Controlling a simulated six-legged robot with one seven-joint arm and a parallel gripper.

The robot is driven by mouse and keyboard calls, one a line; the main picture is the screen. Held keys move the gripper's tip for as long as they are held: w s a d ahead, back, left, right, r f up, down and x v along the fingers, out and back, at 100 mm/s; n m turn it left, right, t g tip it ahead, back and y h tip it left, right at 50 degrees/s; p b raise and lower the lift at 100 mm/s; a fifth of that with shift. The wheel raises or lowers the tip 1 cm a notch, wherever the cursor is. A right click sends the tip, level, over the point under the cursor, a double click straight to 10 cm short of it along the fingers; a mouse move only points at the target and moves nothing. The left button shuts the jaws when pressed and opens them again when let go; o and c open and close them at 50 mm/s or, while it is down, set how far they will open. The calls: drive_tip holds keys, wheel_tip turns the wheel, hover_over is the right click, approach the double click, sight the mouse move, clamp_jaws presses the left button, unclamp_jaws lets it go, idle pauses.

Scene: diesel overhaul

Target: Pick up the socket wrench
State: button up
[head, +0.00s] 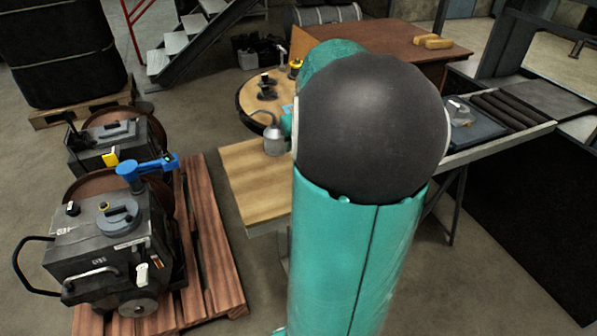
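I cannot make out the socket wrench for certain in the head view. My own teal and black arm fills the middle of the view and hides part of the wooden bench top (255,180) and what lies behind it. My gripper does not show in this view. A grey oil can (273,143) with a thin bent spout stands on the wooden bench, just left of my arm. A grey and yellow item (459,112) lies on a dark tray right of my arm, too small to identify.
A round table (247,97) holds small dark and yellow items. A brown table (400,40) stands behind. Dark rollers (510,108) lie at the right. On the left, grey machines (105,235) with a blue tool (147,167) stand on a wooden pallet (212,240). Floor shows between pallet and bench.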

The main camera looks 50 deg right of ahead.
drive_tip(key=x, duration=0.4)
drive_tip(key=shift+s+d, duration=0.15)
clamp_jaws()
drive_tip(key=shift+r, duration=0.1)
